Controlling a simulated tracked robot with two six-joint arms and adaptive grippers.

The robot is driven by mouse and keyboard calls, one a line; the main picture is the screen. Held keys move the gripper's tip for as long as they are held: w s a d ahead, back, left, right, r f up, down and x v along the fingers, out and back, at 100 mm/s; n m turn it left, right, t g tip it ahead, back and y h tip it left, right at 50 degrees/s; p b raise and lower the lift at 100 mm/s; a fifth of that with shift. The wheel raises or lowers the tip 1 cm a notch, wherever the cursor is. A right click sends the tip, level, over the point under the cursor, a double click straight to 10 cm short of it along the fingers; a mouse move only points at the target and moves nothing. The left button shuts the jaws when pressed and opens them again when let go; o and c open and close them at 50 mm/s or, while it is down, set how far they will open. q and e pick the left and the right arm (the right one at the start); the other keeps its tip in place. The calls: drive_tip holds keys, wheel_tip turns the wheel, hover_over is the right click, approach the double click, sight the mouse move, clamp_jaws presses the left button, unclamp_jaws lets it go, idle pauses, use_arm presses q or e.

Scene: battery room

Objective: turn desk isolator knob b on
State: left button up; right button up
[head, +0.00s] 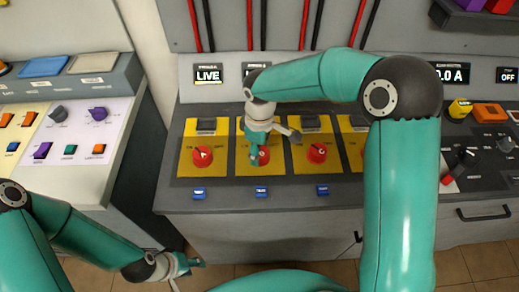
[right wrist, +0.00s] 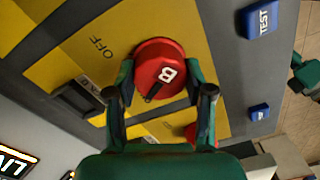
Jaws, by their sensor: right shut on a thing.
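Isolator knob B (right wrist: 158,62) is a round red knob with a white "B" on a yellow plate, where "OFF" is printed to one side. A dark mark on it points toward the lower left in the right wrist view. In the head view knob B (head: 264,156) is partly covered by my right gripper (head: 258,160). The right gripper's two fingers (right wrist: 160,78) are shut on opposite sides of the knob. My left gripper (head: 184,268) hangs low at the lower left, away from the panel, its finger opening unclear.
Similar red knobs stand left (head: 203,156) and right (head: 317,153) on yellow plates. Blue test buttons (head: 199,193) line the front edge. A lit display reads "LIVE" (head: 208,75); the one beside it is partly hidden by my arm. A separate white console (head: 60,145) stands left.

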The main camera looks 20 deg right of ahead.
drive_tip(key=shift+r+n, duration=0.1)
drive_tip(key=shift+n, duration=1.1)
drive_tip(key=shift+w, duration=0.1)
drive_tip(key=o, duration=1.2)
drive_tip(key=shift+c, duration=0.2)
wheel_tip(320, 180, up, 12)
